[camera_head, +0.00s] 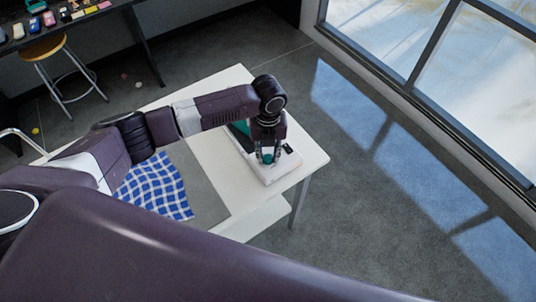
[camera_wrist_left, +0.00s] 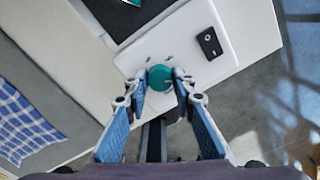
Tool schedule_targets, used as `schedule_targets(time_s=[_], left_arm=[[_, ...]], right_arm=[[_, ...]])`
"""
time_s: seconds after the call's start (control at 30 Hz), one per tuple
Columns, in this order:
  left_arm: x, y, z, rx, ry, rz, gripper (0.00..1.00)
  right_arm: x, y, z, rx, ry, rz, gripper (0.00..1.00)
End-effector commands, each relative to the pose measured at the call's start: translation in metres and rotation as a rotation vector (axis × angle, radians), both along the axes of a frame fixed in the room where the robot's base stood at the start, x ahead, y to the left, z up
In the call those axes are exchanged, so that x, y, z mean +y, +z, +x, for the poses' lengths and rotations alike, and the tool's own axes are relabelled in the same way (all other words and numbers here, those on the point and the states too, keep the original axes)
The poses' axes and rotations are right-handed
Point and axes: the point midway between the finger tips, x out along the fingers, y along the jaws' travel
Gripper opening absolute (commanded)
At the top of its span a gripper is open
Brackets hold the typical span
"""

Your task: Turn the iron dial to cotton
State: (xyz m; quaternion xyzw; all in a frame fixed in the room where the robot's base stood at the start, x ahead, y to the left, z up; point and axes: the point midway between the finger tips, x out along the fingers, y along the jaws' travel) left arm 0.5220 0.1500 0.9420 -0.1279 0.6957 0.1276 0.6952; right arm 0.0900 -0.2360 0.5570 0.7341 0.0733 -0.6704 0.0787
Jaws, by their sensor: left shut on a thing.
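The iron (camera_head: 240,131) is only partly visible in the head view, mostly hidden behind my left arm; it is dark and teal. A round teal dial (camera_wrist_left: 160,77) sits on a white base (camera_wrist_left: 215,22) and shows in the left wrist view, with small dark marks around it. My left gripper (camera_head: 267,157) points down over the base near the table's right end. In the left wrist view its fingertips (camera_wrist_left: 161,80) are closed on both sides of the dial. The marks are too small to read. My right gripper is not in view.
The white table (camera_head: 314,158) carries a grey mat (camera_head: 205,190) and a blue checked cloth (camera_head: 158,187). A small black device (camera_wrist_left: 209,42) lies on the white base beside the dial. A stool (camera_head: 45,48) stands far left; windows line the right. The floor right of the table is clear.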

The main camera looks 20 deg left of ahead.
Motion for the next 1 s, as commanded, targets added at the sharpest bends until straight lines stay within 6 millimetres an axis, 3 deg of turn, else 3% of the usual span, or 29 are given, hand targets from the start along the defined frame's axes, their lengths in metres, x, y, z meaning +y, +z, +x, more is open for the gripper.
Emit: schedule_targets(time_s=[1.0], left_arm=[[0.000,0.000,0.001,-0.003,-0.897,-0.001,0.00]], right_arm=[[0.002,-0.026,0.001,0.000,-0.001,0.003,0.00]])
